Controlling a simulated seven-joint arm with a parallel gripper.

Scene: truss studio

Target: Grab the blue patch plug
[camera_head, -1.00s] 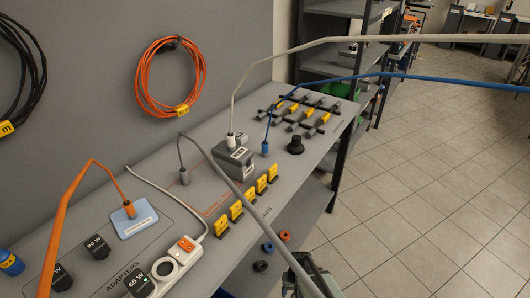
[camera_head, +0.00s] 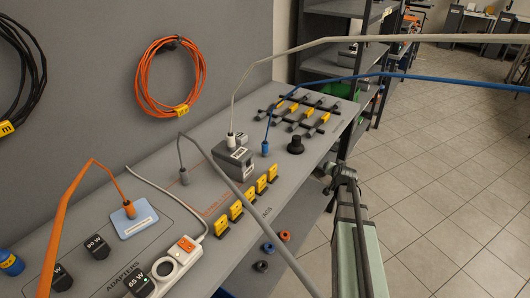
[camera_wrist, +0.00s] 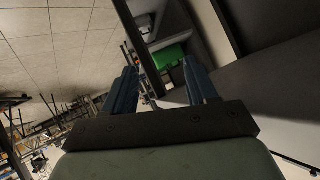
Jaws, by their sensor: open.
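The blue patch plug (camera_head: 265,148) stands upright on the grey bench, beside the grey boxy device, with a blue cable rising from its top and running off to the right. My gripper (camera_head: 330,172) is at the bench's right edge, to the right of the plug and apart from it. In the wrist view my gripper (camera_wrist: 159,72) is open, with nothing between its two fingers. The plug does not show in the wrist view.
A grey device (camera_head: 233,158) with a pale plug and cable stands left of the blue plug. A black knob (camera_head: 296,145) and a dark rack with yellow tags (camera_head: 309,112) lie to its right. Yellow clips (camera_head: 248,194) line the front edge. A grey cable crosses the foreground.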

